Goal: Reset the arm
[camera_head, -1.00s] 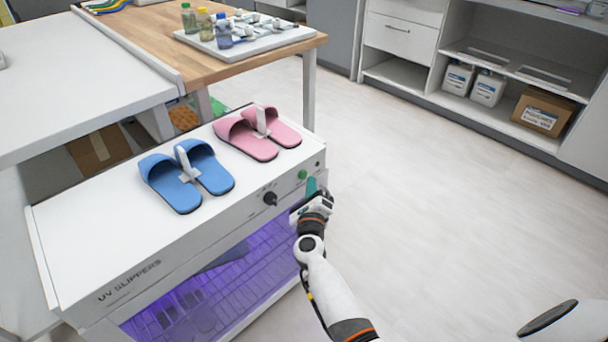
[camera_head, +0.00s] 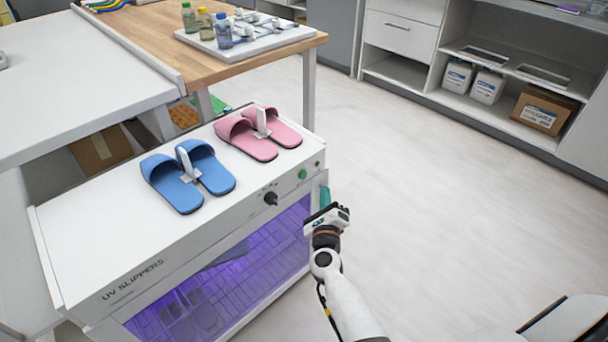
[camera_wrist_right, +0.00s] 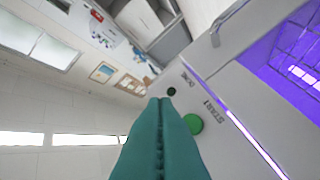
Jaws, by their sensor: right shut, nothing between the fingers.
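My right gripper (camera_head: 325,196) is beside the right end of the UV slippers cabinet (camera_head: 110,245), near its front panel. Its teal fingers are shut with nothing between them, and they fill the lower middle of the right wrist view (camera_wrist_right: 160,102). A green button (camera_head: 302,174) and a black knob (camera_head: 271,198) are on the panel. In the wrist view the green button (camera_wrist_right: 194,123) sits just right of the fingertips, beside the word START. The cabinet's inside glows purple, with slippers faintly visible behind the front. My left gripper is not in view.
Blue slippers (camera_head: 173,184) and pink slippers (camera_head: 246,141) stand on the cabinet's top. A wooden-topped table (camera_head: 150,42) behind holds a tray (camera_head: 265,43) with bottles. Shelving with jugs (camera_head: 487,86) and a cardboard box (camera_head: 540,110) lines the back right. The floor right of my arm is clear.

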